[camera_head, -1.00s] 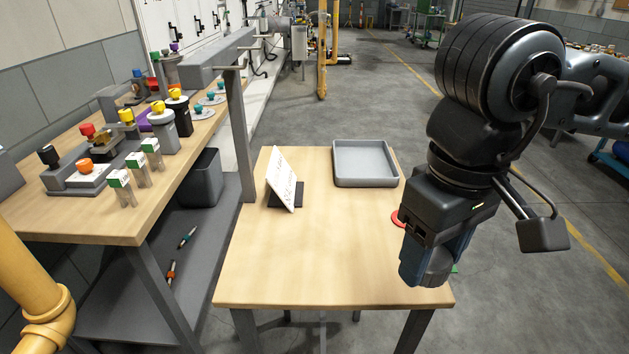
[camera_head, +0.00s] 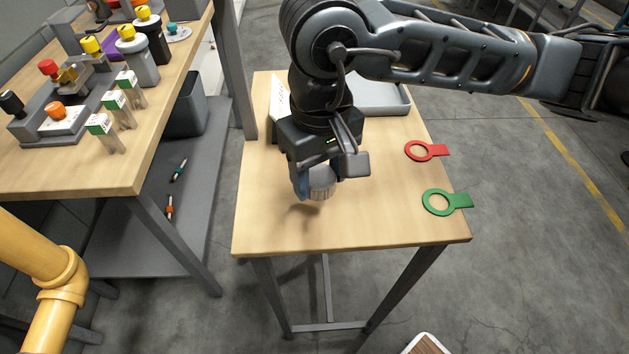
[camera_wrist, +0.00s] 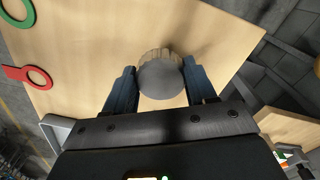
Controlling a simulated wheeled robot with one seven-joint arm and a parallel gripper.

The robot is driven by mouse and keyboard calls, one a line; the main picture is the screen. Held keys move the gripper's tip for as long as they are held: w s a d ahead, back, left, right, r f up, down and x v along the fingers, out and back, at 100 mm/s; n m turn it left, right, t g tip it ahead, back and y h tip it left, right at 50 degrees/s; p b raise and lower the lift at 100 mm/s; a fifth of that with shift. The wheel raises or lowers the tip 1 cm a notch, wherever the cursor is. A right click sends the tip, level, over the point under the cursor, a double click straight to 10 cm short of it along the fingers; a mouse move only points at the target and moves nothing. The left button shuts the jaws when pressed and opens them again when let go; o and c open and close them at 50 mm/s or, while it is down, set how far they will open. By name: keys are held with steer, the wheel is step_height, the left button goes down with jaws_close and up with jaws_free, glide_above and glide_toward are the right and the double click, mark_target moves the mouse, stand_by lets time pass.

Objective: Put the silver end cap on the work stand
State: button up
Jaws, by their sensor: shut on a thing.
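The silver end cap (camera_head: 321,184) is a grey ribbed cylinder held between the blue fingers of my gripper (camera_head: 309,190). In the wrist view the end cap (camera_wrist: 159,78) sits between both fingertips of my gripper (camera_wrist: 160,88), its round grey face toward the camera. The work stand, which I take to be the small wood-topped table (camera_head: 380,220), lies below it. A shadow shows on the wood under the cap, and the cap appears slightly above the top; the exact gap is hard to tell. My arm hides part of the stand's back.
A red ring tag (camera_head: 418,151) and a green ring tag (camera_head: 440,202) lie near the right edge. A grey tray (camera_head: 385,99) and a white sign (camera_head: 278,105) stand at the back, partly hidden. The wood in front is clear. A bench with fixtures (camera_head: 60,120) stands left.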

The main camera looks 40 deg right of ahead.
mark_target(314, 206)
steer(key=shift+w+a+f, duration=0.3)
steer(key=shift+f, duration=0.05)
step_height(314, 206, down, 4)
steer(key=shift+r+p, duration=0.2)
steer(key=shift+p, duration=0.35)
steer(key=shift+f, duration=0.15)
steer(key=shift+f+b, duration=0.2)
steer(key=shift+b, duration=0.15)
steer(key=o, duration=1.2)
steer(key=shift+r, duration=0.1)
steer(key=shift+r, duration=0.1)
steer(key=shift+r+p, duration=0.2)
steer(key=shift+p, duration=0.3)
step_height(314, 206, up, 12)
steer(key=shift+f+b, duration=0.15)
steer(key=shift+b, duration=1.1)
